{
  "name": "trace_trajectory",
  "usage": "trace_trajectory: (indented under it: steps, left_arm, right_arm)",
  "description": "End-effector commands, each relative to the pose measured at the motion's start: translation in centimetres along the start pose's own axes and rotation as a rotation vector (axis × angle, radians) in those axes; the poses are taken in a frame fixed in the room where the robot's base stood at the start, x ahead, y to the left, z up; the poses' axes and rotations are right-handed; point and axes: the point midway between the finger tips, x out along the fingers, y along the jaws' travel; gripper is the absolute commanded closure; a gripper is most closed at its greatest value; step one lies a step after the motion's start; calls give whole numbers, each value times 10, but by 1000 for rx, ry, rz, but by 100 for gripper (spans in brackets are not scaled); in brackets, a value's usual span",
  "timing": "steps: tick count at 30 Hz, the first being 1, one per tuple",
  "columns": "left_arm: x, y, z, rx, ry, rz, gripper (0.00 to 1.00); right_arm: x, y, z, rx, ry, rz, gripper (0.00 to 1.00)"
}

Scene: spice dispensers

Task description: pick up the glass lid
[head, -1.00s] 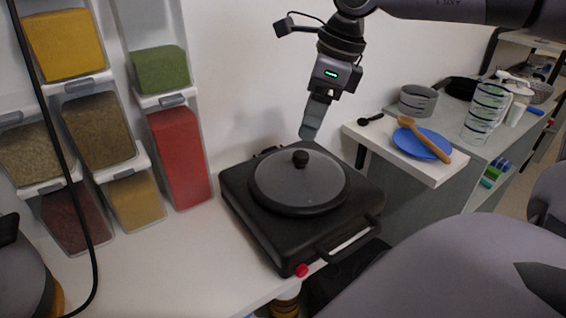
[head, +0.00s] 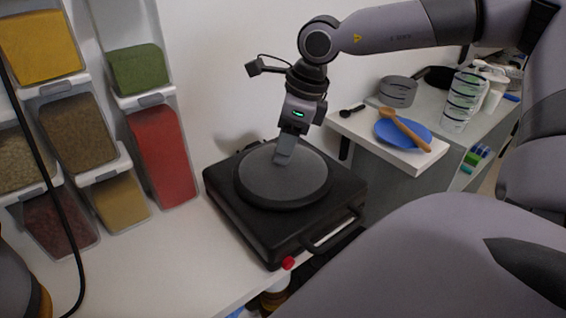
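The glass lid (head: 284,184) is round and grey with a dark rim. It lies flat on a pan on the black hot plate (head: 232,213). Its black knob, which stands at the lid's centre, is hidden behind my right gripper (head: 283,160). That gripper points down from above, with its fingertips at the middle of the lid. I see the fingers from the side, so I cannot tell whether they are open, around the knob or shut on it. My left gripper is not clearly in view; only part of my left arm shows at the lower left edge.
Spice dispensers with yellow, green, brown and red (head: 162,155) contents stand against the wall on the left. A side shelf at the right holds a blue plate (head: 388,137) with a wooden spoon (head: 405,128), a grey pot (head: 397,92) and stacked glasses (head: 461,100). The counter (head: 180,265) front is clear.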

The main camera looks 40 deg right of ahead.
Motion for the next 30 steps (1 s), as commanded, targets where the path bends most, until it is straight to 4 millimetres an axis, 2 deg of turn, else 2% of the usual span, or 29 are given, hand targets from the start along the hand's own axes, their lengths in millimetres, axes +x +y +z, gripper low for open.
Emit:
trace_trajectory:
  steps: [1, 3, 4, 14, 20, 26, 30]
  left_arm:
    - [0, 0, 0, 0, 0, 0, 42]
    - [0, 0, 0, 0, 0, 0, 42]
    - [0, 0, 0, 0, 0, 0, 42]
    - [0, 0, -1, 0, 1, 0, 42]
    - [0, 0, -1, 0, 2, 0, 42]
    - [1, 0, 0, 0, 2, 0, 42]
    - [1, 0, -1, 0, 3, 0, 42]
  right_arm:
    - [0, 0, 0, 0, 0, 0, 70]
    - [0, 0, 0, 0, 0, 0, 93]
    - [0, 0, 0, 0, 0, 0, 100]
    - [-2, 0, 1, -1, -2, -2, 100]
    - [-14, -1, 5, -1, -2, -5, 100]
    - [-50, -2, 15, 0, -6, -7, 100]
    - [-89, -1, 26, -1, -5, -8, 100]
